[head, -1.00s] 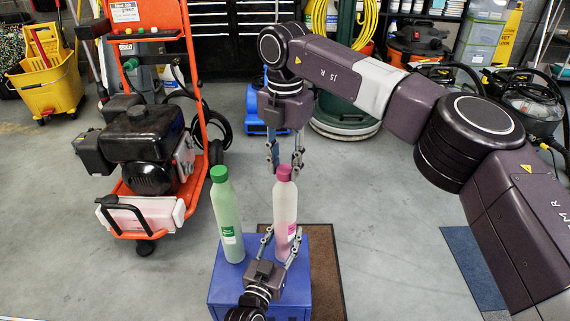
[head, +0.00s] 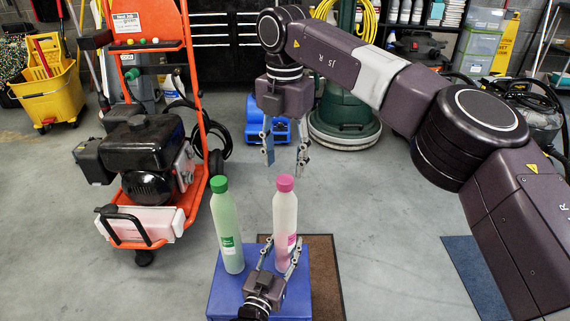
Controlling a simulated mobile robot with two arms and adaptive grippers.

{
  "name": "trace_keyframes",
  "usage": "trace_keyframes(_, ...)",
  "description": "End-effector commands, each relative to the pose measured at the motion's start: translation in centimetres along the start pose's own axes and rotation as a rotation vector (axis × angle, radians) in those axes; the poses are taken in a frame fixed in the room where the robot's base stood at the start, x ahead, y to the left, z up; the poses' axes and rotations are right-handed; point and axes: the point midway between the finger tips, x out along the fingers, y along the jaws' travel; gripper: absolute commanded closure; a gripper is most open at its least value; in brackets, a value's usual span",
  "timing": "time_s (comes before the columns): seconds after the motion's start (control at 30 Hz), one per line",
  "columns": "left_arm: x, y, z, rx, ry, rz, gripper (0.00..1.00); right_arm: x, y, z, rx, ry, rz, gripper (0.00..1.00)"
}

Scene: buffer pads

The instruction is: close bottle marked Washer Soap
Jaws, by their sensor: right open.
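A pale bottle with a pink cap (head: 285,183) and a pink label, the pink bottle (head: 285,215), stands upright on a blue box (head: 225,290). A green bottle (head: 226,225) with a green cap stands to its left. I cannot read either label. The pink cap sits on top of the pink bottle; how tight it is cannot be seen. My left gripper (head: 281,250) has a finger on each side of the pink bottle's lower part and appears shut on it. My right gripper (head: 286,169) points down just above the pink cap, open and empty, its fingers apart.
A brown mat (head: 325,275) lies under and right of the box. An orange cart (head: 203,150) with a black engine stands at the left. A green floor machine (head: 343,125) and a blue blower (head: 262,118) stand behind. The floor between is clear.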

Motion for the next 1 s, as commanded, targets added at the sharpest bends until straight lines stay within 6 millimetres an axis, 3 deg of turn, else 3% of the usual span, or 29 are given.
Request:
trace_keyframes(0.2, 0.0, 0.0, 0.0, -0.001, -0.001, 0.000, 1.00, 0.0, 0.0, 0.0, -0.017, 0.000, 0.000, 0.57)
trace_keyframes(0.37, 0.0, 0.0, 0.0, 0.000, -0.001, 0.000, 1.00, -0.3, 0.0, 0.0, -0.153, -0.001, -0.001, 0.57)
trace_keyframes(1.0, 0.0, 0.0, 0.0, 0.000, 0.000, 0.000, 1.00, -2.7, 0.0, 0.0, -1.321, 0.000, -0.001, 0.57)
